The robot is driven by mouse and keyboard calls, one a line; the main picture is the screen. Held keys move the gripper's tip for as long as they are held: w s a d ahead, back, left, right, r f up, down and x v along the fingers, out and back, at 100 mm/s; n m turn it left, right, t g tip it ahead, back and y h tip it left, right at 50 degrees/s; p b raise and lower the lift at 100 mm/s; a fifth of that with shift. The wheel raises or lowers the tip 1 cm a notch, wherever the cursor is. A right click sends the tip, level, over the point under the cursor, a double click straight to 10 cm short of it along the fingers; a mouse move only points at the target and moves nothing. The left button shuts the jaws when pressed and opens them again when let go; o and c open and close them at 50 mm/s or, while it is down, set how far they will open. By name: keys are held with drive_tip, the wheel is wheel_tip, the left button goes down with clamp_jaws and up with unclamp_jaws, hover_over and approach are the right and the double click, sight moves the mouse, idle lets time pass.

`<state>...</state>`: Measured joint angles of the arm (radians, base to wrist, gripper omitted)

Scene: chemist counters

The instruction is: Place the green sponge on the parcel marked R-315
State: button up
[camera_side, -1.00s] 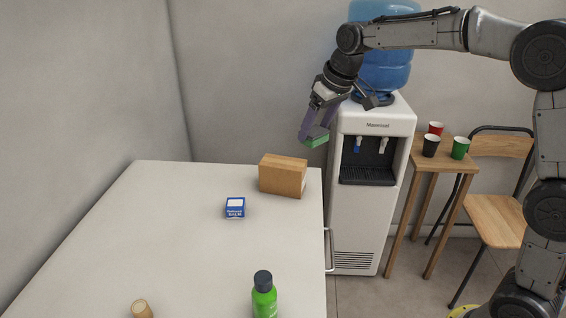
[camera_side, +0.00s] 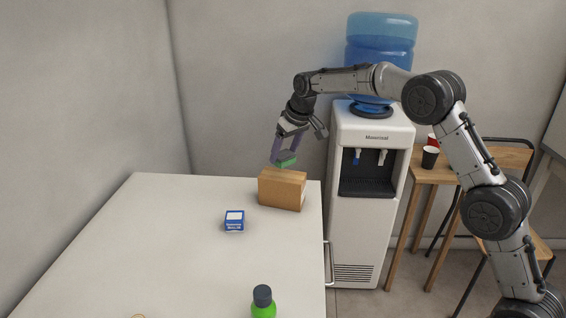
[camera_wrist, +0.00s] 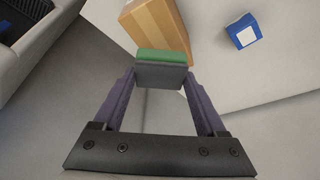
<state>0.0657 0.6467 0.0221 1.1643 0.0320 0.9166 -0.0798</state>
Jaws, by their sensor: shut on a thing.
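The green sponge (camera_side: 286,158) has a dark grey layer and is held between the fingers of my gripper (camera_side: 284,155). It also shows in the wrist view (camera_wrist: 161,56), between the purple fingertips of my gripper (camera_wrist: 160,78). A brown parcel (camera_side: 282,189) stands at the far right corner of the white table. The sponge is just above the parcel in the side view; I cannot tell the exact gap. In the wrist view the parcel (camera_wrist: 160,25) lies beyond the sponge, partly hidden by it. No R-315 marking is readable on it.
A small blue and white box (camera_side: 234,221) lies on the table (camera_side: 150,250) left of the parcel. A green bottle with a dark cap (camera_side: 263,302) stands at the front. A water dispenser (camera_side: 373,205) stands beside the table's right edge. The table's left part is clear.

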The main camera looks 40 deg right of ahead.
sight(286, 155)
drive_tip(key=shift+w+f, duration=0.4)
drive_tip(key=shift+f, duration=0.1)
drive_tip(key=shift+s+f, duration=0.1)
drive_tip(key=shift+f, duration=1.3)
drive_tip(key=shift+f, duration=0.15)
drive_tip(key=o, duration=1.3)
drive_tip(key=shift+c, duration=0.2)
